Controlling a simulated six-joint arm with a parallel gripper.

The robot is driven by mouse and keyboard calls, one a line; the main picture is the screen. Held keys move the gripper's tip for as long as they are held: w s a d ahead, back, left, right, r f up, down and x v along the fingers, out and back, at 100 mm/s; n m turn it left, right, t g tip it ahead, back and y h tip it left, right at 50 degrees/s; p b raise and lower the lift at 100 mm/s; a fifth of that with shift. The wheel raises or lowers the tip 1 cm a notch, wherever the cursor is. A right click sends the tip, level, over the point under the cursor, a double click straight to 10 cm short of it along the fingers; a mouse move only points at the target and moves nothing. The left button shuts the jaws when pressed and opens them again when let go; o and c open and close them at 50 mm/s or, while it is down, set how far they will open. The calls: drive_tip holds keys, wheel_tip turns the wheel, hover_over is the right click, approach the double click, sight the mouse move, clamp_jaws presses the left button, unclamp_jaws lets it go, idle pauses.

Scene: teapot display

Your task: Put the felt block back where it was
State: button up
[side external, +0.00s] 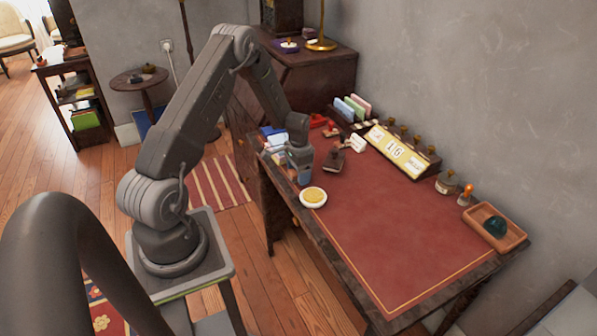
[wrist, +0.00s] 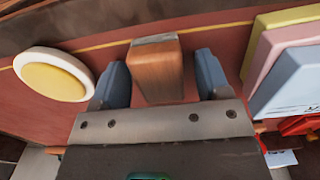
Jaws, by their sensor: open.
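A wooden block with a grey strip along one end, which looks like the felt block (wrist: 158,72), stands between my gripper's fingers in the wrist view. My gripper (wrist: 160,82) is open, with one blue-grey finger on each side of the block and a visible gap to each. In the side view my gripper (side external: 302,178) is low over the left end of the red desk top (side external: 390,220). The block cannot be made out there, and whether it touches the desk is unclear.
A round white dish with a yellow pad (side external: 313,196) lies close by my gripper. A calendar stand (side external: 400,152) and a tray (side external: 496,228) are farther off. The desk's middle is clear.

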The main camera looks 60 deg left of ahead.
drive_tip(key=shift+r, duration=0.1)
drive_tip(key=d+r+t, duration=0.1)
drive_tip(key=d+r, duration=0.3)
drive_tip(key=r, duration=0.6)
drive_tip(key=d+r, duration=0.4)
drive_tip(key=r, duration=0.7)
drive_tip(key=s+d+r+t+y, duration=0.1)
drive_tip(key=s+d+r, duration=0.1)
drive_tip(key=d+r, duration=0.25)
drive_tip(key=s+d+r+t, duration=0.1)
drive_tip(key=s+d+r, duration=0.2)
drive_tip(key=d+r, duration=0.15)
drive_tip(key=s+d+r+t+h, duration=0.1)
drive_tip(key=s+d+r+t, duration=0.1)
drive_tip(key=s+d, duration=1)
drive_tip(key=shift+s+r+t, duration=0.3)
drive_tip(key=shift+s+r, duration=0.35)
drive_tip(key=shift+s, duration=0.2)
